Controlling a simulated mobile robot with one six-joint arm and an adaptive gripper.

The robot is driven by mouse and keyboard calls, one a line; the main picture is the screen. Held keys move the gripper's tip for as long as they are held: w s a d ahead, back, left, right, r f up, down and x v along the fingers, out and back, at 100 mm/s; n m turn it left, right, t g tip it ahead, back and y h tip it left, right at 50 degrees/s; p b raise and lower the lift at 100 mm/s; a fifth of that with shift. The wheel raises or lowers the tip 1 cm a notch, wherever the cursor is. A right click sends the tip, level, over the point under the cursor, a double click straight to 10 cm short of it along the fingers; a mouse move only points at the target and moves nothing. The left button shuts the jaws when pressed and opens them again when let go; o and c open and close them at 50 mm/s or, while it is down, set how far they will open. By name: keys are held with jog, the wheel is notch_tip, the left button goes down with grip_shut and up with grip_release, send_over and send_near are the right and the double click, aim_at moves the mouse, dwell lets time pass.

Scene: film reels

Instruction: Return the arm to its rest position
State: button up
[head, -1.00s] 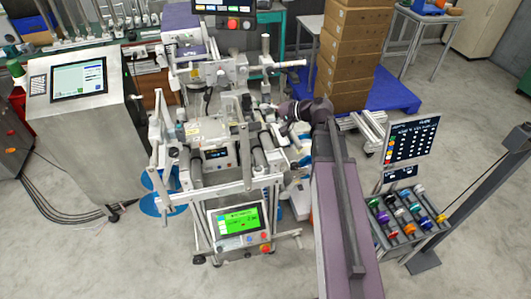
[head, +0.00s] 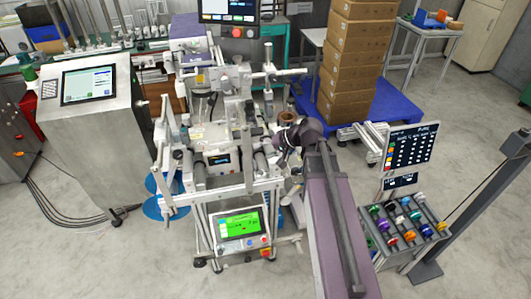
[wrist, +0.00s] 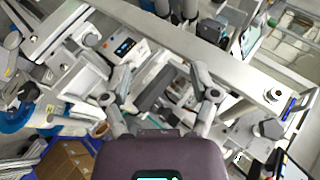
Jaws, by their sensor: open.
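My arm (head: 335,215) reaches up from the bottom of the head view, with its purple wrist joint at the right side of the film machine (head: 215,165). My gripper is hidden behind the arm and the machine's parts in the head view. In the wrist view my gripper (wrist: 165,85) is open, its two grey fingers spread apart with nothing held between them. The machine's rails and trays show beyond the fingers; whether anything touches them cannot be told.
A steel console (head: 85,130) stands left of the machine. A rack of coloured reels (head: 405,220) and a board (head: 408,150) stand at the right. Stacked cartons (head: 345,65) sit on a blue pallet (head: 395,98) behind. A green-lit screen (head: 240,223) faces front. Bare floor lies at front left.

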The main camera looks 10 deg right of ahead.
jog(key=shift+s+f, duration=0.15)
dwell(0.5)
jog(key=s+f+n+g+h, duration=0.3)
jog(key=s+f+h, duration=0.3)
jog(key=s, duration=0.5)
jog(key=g+h, duration=0.1)
jog(key=h, duration=0.1)
jog(key=shift+s+d+f+g+h, duration=0.15)
jog(key=shift+s+d+g+h, duration=0.15)
jog(key=shift+g+h, duration=0.1)
